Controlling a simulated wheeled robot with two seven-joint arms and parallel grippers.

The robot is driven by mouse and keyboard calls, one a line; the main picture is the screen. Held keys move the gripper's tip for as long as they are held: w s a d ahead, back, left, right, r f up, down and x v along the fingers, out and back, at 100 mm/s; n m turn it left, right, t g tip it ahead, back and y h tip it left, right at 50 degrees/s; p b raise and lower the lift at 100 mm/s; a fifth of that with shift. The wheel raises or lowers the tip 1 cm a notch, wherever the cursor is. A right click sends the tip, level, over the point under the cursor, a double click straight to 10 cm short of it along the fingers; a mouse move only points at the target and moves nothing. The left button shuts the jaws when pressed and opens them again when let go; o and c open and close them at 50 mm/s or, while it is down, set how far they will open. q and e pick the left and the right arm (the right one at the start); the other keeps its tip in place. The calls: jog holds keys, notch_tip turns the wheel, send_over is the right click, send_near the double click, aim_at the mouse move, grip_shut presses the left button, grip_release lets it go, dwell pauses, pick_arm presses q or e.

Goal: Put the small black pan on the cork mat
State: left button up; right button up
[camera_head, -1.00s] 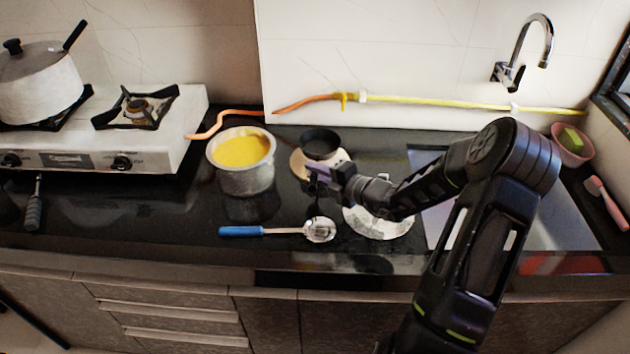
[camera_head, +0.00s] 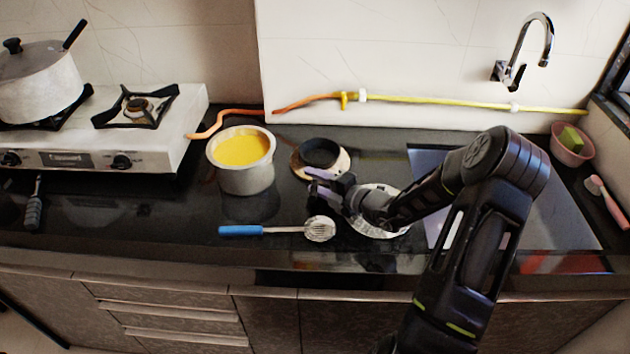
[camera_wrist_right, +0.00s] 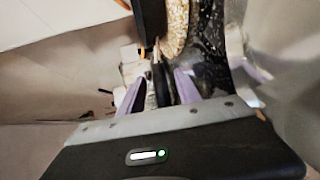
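The small black pan (camera_head: 320,152) rests on the round cork mat (camera_head: 299,173) in the head view, a little toward the mat's back. My right gripper (camera_head: 318,182) is just in front of the pan, over the mat's near edge. Its purple fingers are spread apart. In the right wrist view the fingers of my right gripper (camera_wrist_right: 158,90) stand apart, with a dark narrow part between them, perhaps the pan's handle. The cork mat (camera_wrist_right: 176,28) shows there at the top beside the dark pan (camera_wrist_right: 148,18). My left gripper is not in view.
A pot of yellow liquid (camera_head: 243,180) stands left of the mat. A blue-handled slotted spoon (camera_head: 262,230) lies in front. A round light plate (camera_head: 385,229) is partly under my right arm. The sink (camera_head: 550,215) is at right, the stove (camera_head: 150,150) at left.

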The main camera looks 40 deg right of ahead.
jog(key=shift+r, duration=0.3)
jog(key=v, duration=1.2)
jog(key=shift+f, duration=0.15)
